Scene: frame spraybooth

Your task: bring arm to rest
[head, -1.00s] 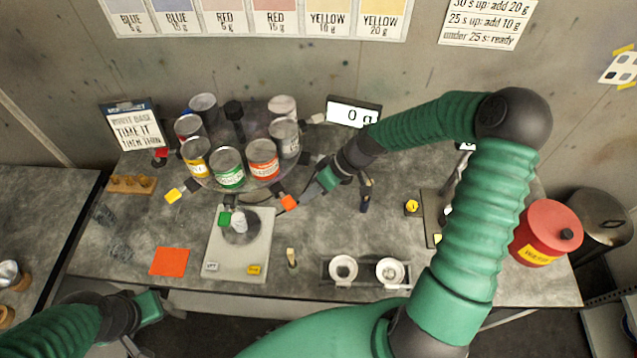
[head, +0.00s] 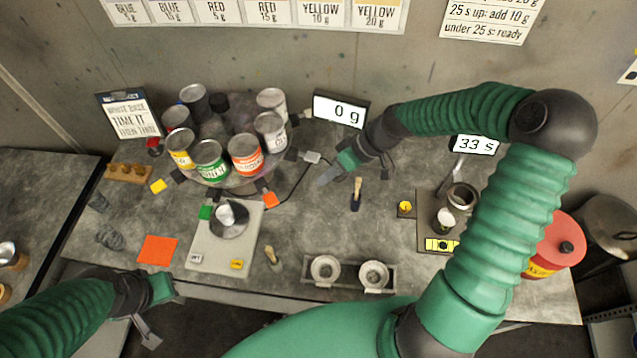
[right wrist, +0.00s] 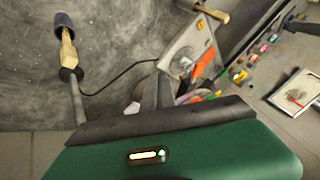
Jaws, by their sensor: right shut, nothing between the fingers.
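My right arm is green and ribbed. It reaches over the right side of the bench and bends back to the left. My right gripper (head: 335,172) is shut and empty, above the bench between the ring of cans and a brush (head: 356,194). In the right wrist view the green gripper body fills the bottom and a brush (right wrist: 67,48) lies beyond it. My left gripper (head: 158,310) is at the lower left, in front of the bench's front edge. Whether its fingers are open is unclear.
Several paint cans (head: 246,155) stand in a ring at the back left. A scale (head: 205,262) holds a metal cup (head: 229,218). A display (head: 340,109) reads 0 g, another (head: 475,145) 33 s. Two white cups sit in a holder (head: 348,285). A red can (head: 556,240) stands at right.

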